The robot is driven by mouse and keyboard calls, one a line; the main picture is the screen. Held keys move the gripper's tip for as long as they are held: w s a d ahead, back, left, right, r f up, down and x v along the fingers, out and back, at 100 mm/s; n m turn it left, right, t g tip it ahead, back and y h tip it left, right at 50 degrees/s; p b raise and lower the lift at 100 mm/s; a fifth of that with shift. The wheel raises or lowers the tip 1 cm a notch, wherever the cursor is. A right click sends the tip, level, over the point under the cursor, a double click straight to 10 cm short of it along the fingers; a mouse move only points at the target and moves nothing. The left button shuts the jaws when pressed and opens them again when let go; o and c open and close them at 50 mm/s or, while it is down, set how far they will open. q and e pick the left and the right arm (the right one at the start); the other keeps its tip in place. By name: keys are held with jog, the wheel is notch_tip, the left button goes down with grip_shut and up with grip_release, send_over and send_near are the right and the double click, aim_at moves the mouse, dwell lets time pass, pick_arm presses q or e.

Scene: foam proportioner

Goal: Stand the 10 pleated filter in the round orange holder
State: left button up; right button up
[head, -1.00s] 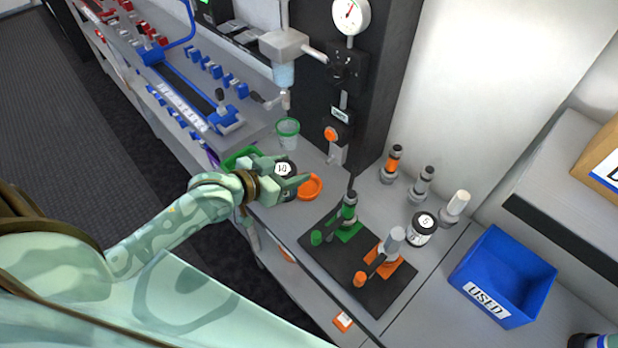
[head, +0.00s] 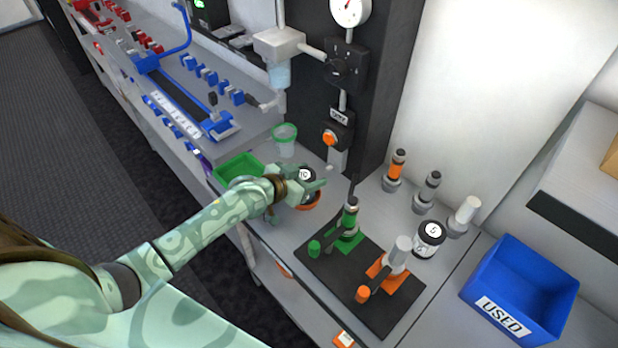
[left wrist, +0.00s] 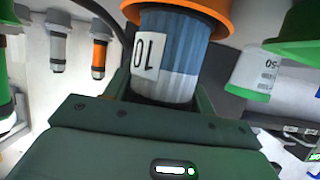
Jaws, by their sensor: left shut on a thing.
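The 10 pleated filter (head: 306,174) shows its dark and white marked top in the head view. In the left wrist view its blue pleated side and white "10" label (left wrist: 150,58) fill the middle. My left gripper (head: 304,188) is shut around the filter, which looks upright. The round orange holder (head: 312,205) is directly under the filter, partly hidden by the gripper. In the left wrist view the orange holder (left wrist: 215,12) meets the filter's far end; I cannot tell whether the filter rests fully in it. My right gripper is not in view.
A green tray (head: 237,166) and a green-rimmed cup (head: 285,138) stand left and behind. A black mat (head: 330,268) with green and orange fixtures lies to the right. Another round filter (head: 428,236), several fittings and a blue USED bin (head: 520,292) stand farther right.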

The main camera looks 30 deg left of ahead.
pick_arm(q)
jog(key=shift+f, duration=0.25)
jog(key=o, duration=1)
jog(key=shift+r, duration=0.1)
jog(key=shift+s+r, duration=0.1)
jog(key=shift+r, duration=0.25)
jog(key=p+v, duration=0.3)
jog(key=v, duration=0.8)
jog(key=shift+s+a, duration=0.15)
jog(key=shift+s, duration=0.3)
